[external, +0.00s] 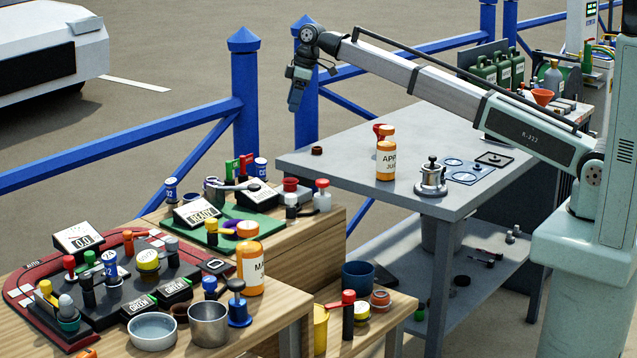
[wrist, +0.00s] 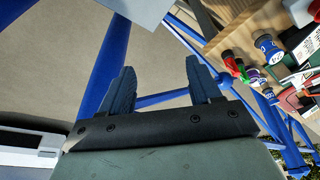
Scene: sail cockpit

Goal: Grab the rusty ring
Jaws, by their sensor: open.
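A small rusty-brown ring (external: 316,150) lies on the grey table (external: 340,163) near its far left edge in the external view. Another dark brown round piece (external: 180,312) sits beside a metal cup on the front wooden table; I cannot tell if it is a ring. My gripper (external: 295,108) hangs in the air, pointing down, appearing above and left of the ring on the grey table. In the wrist view my gripper (wrist: 162,75) is open, with nothing between its two fingers. I cannot make out the ring in the wrist view.
Orange-and-white jars (external: 386,158) and a metal pot-like device (external: 431,180) stand right of the ring. Blue fence posts (external: 245,95) and rails run behind the gripper. Cluttered wooden tables stand at the left. The grey table's left part is mostly clear.

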